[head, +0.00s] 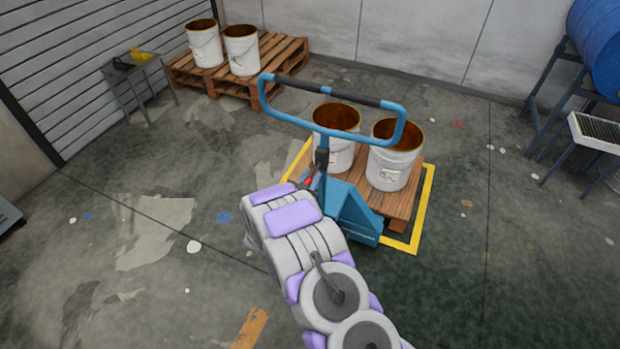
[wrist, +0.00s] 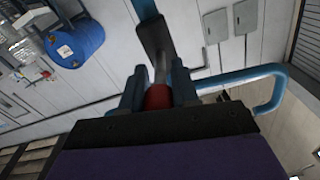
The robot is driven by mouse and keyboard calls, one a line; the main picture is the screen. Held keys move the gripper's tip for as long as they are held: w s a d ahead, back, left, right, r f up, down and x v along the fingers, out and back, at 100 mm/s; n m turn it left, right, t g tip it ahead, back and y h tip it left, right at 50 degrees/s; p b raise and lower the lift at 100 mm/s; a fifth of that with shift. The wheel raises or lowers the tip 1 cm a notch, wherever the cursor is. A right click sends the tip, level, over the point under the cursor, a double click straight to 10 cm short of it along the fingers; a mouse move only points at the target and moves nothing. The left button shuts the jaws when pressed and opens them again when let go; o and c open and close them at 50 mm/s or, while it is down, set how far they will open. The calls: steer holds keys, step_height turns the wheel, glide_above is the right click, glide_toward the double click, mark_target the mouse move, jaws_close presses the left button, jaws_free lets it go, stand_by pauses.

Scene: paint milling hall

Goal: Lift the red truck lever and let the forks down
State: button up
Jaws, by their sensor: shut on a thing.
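The red truck lever (wrist: 158,97) shows in the wrist view between the two dark fingers of my gripper (wrist: 158,92). My gripper is shut on its red end. In the head view a small bit of the red lever (head: 308,181) shows just beyond my wrist; the fingers are mostly hidden behind my arm. The blue pallet truck (head: 352,214) stands with its looped handle (head: 272,112) upright. Its forks are hidden under a wooden pallet (head: 404,208) that carries two white buckets (head: 392,160).
A yellow floor outline (head: 425,210) surrounds the loaded pallet. Another pallet (head: 285,55) with two buckets stands at the back left, beside a small grey table (head: 140,72). A blue drum (head: 600,40) on a rack is at the right. The left floor is mostly clear.

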mark_target(311, 175)
jaws_close()
steer(key=shift+r, duration=0.15)
step_height(311, 175, up, 2)
steer(key=g+p, duration=0.1)
steer(key=p, duration=0.1)
steer(key=g+y+p, duration=0.1)
steer(key=p, duration=0.1)
steer(key=shift+w+r+g, duration=0.15)
steer(key=shift+g, duration=0.15)
steer(key=g+p, duration=0.1)
steer(key=p, duration=0.1)
steer(key=r+p, duration=0.1)
steer(key=p, duration=0.1)
steer(key=shift+w+r+g+y, duration=0.15)
steer(key=shift+w+g+y, duration=0.15)
steer(key=shift+g, duration=0.1)
steer(key=shift+w+d+r+g+p, duration=0.1)
steer(key=shift+g+p, duration=0.4)
steer(key=shift+p, duration=0.35)
steer(key=o, duration=0.9)
jaws_free()
steer(key=shift+o, duration=0.2)
